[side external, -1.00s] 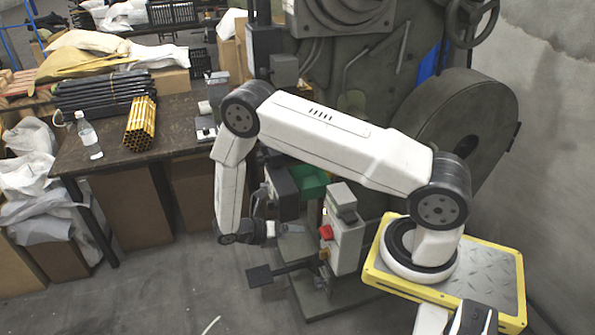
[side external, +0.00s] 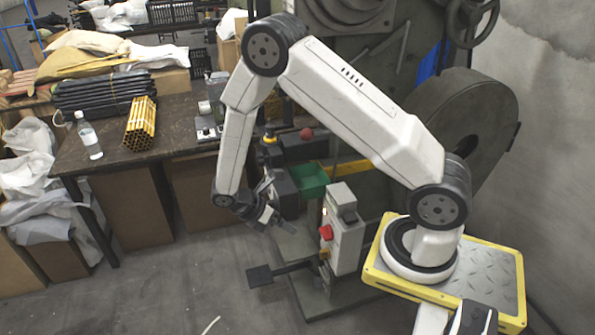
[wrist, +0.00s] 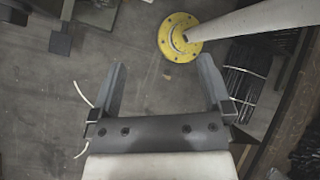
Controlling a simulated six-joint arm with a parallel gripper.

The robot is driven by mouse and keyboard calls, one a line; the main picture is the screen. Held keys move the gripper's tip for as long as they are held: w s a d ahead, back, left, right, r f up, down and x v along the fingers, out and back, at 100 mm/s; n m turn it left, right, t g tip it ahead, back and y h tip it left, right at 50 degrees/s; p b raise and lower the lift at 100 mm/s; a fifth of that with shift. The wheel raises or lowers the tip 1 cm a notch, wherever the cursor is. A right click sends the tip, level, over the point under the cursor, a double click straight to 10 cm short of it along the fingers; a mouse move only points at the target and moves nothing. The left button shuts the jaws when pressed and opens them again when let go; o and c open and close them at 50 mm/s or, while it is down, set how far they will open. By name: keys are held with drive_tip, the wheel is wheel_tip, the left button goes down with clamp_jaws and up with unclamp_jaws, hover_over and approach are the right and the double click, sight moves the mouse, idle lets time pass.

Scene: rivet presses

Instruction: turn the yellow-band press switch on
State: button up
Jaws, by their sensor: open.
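The press (side external: 345,60) is a large dark green machine behind my arm. A yellow band (side external: 345,168) shows on it beside the green bin, partly hidden by my arm. A grey control box (side external: 347,243) with a red button (side external: 326,232) and a small orange-yellow part (side external: 323,254) stands at its front. I cannot tell which part is the switch. My gripper (side external: 276,224) is open and empty, left of the control box and apart from it, tilted down. In the wrist view its two fingers (wrist: 162,85) are spread over bare floor.
A green bin (side external: 309,180) is close behind my gripper. A foot pedal (side external: 259,276) sticks out low at the left of the control box. A workbench (side external: 185,120) stands at left. In the wrist view, a yellow floor flange (wrist: 174,48) and dark rods (wrist: 245,82) lie beyond the fingers.

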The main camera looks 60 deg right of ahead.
drive_tip(key=a+r+m+t+y, duration=0.3)
drive_tip(key=r+m, duration=0.3)
drive_tip(key=r, duration=0.1)
drive_tip(key=shift+s+a+m, duration=0.25)
drive_tip(key=shift+s+m, duration=0.05)
drive_tip(key=shift+s, duration=0.1)
idle(0.6)
wheel_tip(320, 180, up, 8)
drive_tip(key=s+a+m+t+y, duration=0.2)
drive_tip(key=m+t, duration=0.3)
drive_tip(key=m, duration=0.3)
drive_tip(key=shift+s+a+f+t+y, duration=0.2)
drive_tip(key=shift+s+a+t+y, duration=0.05)
drive_tip(key=shift+a+t+y, duration=0.05)
